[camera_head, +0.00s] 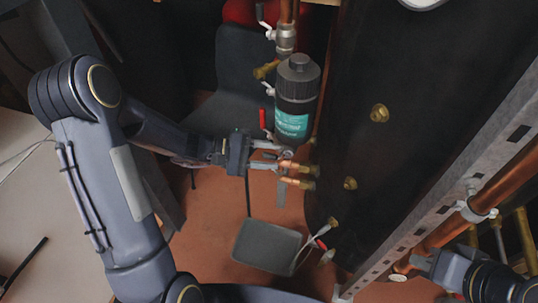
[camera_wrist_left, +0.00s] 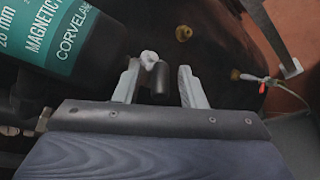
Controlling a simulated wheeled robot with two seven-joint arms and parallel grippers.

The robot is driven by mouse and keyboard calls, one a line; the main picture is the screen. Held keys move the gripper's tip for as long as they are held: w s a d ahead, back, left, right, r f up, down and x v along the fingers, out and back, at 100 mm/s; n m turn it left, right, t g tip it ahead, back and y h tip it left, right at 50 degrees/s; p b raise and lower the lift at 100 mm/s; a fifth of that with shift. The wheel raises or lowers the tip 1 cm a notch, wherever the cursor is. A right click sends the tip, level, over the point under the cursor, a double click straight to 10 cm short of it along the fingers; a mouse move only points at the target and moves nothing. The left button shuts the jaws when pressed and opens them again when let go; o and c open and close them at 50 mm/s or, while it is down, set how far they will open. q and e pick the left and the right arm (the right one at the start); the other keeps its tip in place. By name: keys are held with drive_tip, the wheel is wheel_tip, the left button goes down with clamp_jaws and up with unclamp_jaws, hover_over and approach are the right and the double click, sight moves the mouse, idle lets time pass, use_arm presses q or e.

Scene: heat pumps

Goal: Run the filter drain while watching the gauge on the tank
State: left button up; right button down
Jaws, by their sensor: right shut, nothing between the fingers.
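The magnetic filter (camera_head: 298,90) is a black canister with a teal label, upright on the copper pipework; it also fills the upper left of the left wrist view (camera_wrist_left: 60,35). My left gripper (camera_head: 279,160) is just below the filter. In the left wrist view its fingers (camera_wrist_left: 160,86) are apart, with a short dark cylindrical part (camera_wrist_left: 160,80) and a whitish fitting (camera_wrist_left: 149,58) between or just beyond them; I cannot tell if they touch. The gauge (camera_head: 422,3) on the dark tank (camera_head: 380,65) is cut off at the top edge, its reading hidden. My right gripper (camera_head: 424,264) is shut, low at right.
A grey tray (camera_head: 265,246) lies on the reddish floor below the filter, a hose beside it. Brass fittings (camera_head: 379,113) stick out of the tank. A slotted metal rail (camera_head: 445,205) and copper pipe (camera_head: 440,236) stand near my right gripper. A red-handled valve (camera_head: 263,119) is beside the filter.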

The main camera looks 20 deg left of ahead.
use_arm(q)
clamp_jaws()
drive_tip(key=shift+f+b, duration=0.2)
drive_tip(key=shift+b, duration=0.1)
drive_tip(key=h+b, duration=0.1)
drive_tip(key=b, duration=0.1)
drive_tip(key=f+n+t+h+b, duration=0.1)
drive_tip(key=h+b, duration=0.1)
drive_tip(key=b, duration=0.1)
drive_tip(key=h+b, duration=0.1)
drive_tip(key=b, duration=0.1)
drive_tip(key=shift+s+d+f+n, duration=0.1)
drive_tip(key=shift+d+f+n, duration=0.1)
drive_tip(key=shift+f+n, duration=0.15)
unclamp_jaws()
drive_tip(key=shift+r, duration=0.1)
